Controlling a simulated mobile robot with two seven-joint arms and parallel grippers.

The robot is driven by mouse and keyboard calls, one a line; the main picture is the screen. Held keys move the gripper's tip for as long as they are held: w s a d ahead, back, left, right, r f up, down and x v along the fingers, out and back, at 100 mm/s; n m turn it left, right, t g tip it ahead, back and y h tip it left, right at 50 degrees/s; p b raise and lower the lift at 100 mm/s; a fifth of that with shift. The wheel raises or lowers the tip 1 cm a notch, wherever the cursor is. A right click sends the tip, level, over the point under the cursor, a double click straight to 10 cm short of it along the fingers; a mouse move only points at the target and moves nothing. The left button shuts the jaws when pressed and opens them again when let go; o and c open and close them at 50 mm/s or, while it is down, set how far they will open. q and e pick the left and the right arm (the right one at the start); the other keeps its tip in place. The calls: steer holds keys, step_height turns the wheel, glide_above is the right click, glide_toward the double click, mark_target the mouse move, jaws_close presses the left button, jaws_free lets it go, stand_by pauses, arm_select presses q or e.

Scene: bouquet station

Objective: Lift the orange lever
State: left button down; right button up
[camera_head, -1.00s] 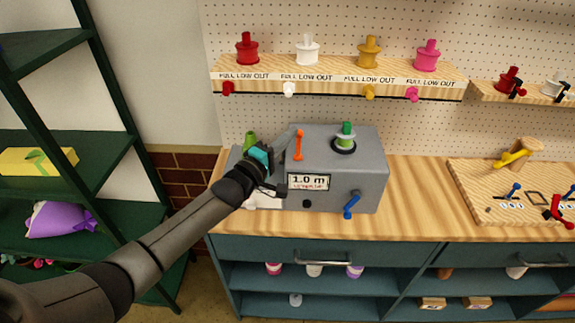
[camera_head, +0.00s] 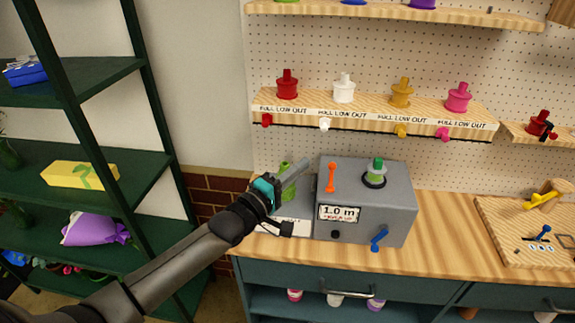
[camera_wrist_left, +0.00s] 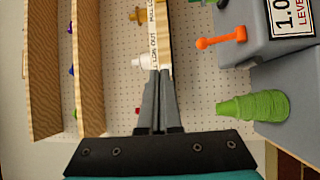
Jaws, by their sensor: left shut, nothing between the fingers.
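The orange lever (camera_head: 331,177) stands upright in the picture on the grey box (camera_head: 398,205), near its left end. It also shows in the left wrist view (camera_wrist_left: 222,39), to the right of the fingers. My left gripper (camera_head: 304,164) is shut and empty, with its tips just left of the lever and apart from it. In the left wrist view the closed fingers (camera_wrist_left: 159,75) point towards the shelf and pegboard. My right gripper is in neither view.
A green ribbed piece (camera_wrist_left: 255,106) stands beside the box, partly hidden behind my gripper in the head view. A blue lever (camera_head: 379,239) is on the box's front and a green-topped spool (camera_head: 375,172) on top.

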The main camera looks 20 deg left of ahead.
arm_select(q)
steer(key=shift+s+a+r, duration=0.4)
steer(key=shift+s+r, duration=0.1)
steer(key=shift+s, duration=0.3)
steer(key=shift+s+a+r, duration=0.35)
steer(key=shift+s+r, duration=0.15)
steer(key=shift+s, duration=0.25)
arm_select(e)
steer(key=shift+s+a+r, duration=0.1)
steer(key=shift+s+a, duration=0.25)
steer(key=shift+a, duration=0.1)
